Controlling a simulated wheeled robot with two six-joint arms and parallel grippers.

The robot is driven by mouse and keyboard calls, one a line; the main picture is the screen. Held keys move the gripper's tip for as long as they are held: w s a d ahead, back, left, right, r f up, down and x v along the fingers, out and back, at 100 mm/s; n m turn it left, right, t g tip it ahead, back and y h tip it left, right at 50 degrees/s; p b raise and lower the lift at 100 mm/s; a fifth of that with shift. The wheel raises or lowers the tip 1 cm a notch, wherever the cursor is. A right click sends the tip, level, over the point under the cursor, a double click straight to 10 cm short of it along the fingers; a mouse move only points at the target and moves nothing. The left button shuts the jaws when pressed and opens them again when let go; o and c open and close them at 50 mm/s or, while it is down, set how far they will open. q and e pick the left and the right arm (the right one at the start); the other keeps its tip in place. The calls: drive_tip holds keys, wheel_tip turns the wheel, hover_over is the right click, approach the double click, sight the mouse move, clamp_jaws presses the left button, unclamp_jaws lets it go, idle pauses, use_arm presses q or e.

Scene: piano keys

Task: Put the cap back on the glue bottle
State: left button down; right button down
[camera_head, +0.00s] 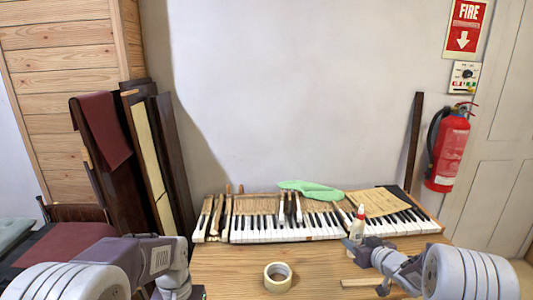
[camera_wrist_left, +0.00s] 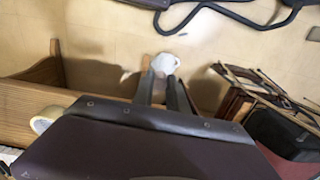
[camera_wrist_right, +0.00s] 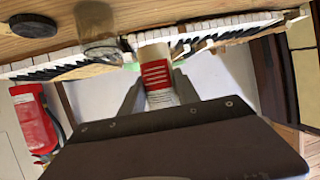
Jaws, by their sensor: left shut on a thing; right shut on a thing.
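A tape roll (camera_head: 278,276) lies on the wooden table (camera_head: 225,265), left of the bottle. A thin wooden strip (camera_head: 357,283) lies near the front. The keyboard (camera_head: 270,230) with a green cloth (camera_head: 312,190) is at the back. The table between the arms is otherwise clear.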

drive_tip(key=shift+a, duration=0.1)
drive_tip(key=s+a+f+n+g+y, duration=0.1)
drive_tip(key=s+a+n+y, duration=0.1)
drive_tip(key=a, duration=0.6)
drive_tip(key=s+a+f+n+g+y, duration=0.2)
drive_tip(key=s+a+n+y, duration=0.1)
drive_tip(key=a, duration=0.6)
drive_tip(key=s+a+f+n+g+y, duration=0.2)
drive_tip(key=a+n, duration=0.1)
drive_tip(key=a, duration=0.5)
drive_tip(key=shift+s+a+y, duration=0.2)
drive_tip(key=shift+a+y, duration=0.05)
drive_tip(key=shift+y, duration=0.15)
